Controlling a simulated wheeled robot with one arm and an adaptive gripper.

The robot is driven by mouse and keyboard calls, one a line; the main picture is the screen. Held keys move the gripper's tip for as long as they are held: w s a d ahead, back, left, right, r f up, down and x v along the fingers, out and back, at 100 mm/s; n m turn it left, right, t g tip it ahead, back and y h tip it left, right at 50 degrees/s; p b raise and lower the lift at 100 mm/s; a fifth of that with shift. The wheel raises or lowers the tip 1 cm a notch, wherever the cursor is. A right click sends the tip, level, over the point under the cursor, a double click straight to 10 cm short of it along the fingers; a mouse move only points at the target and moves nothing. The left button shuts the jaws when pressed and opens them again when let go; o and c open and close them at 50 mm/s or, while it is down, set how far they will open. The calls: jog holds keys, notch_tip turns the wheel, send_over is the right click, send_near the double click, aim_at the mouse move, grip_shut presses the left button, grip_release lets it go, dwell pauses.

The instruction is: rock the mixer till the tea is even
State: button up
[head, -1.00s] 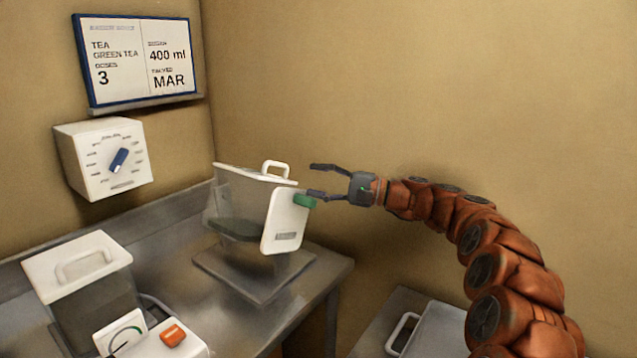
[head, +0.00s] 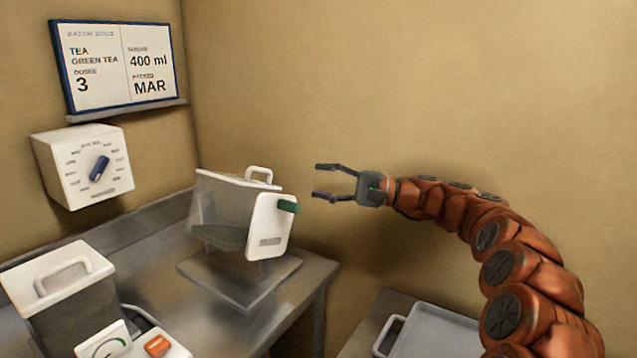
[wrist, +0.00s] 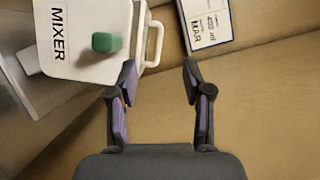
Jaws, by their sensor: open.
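The mixer (head: 228,215) is a clear tub with a white end plate, a white lid handle and a green knob (head: 288,206). It sits tilted on a grey stand on the metal counter. Some dark tea (head: 220,236) shows low inside it; I cannot tell how even it is. My gripper (head: 322,181) is open and empty, just right of the green knob and apart from it. In the wrist view the plate labelled MIXER (wrist: 75,38) and the knob (wrist: 106,42) lie ahead and left of my open fingers.
A dial box (head: 85,165) and a sign (head: 120,65) for green tea hang on the left wall. A lidded bucket (head: 60,285) and a unit with an orange button (head: 157,346) stand at the counter's left. A grey tray (head: 430,330) lies low at right.

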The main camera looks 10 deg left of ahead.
jog(key=d, duration=0.2)
jog(key=r, duration=0.1)
jog(key=shift+s+d, duration=0.35)
jog(key=shift+d, duration=0.05)
jog(key=shift+s+r, duration=0.1)
dwell(0.4)
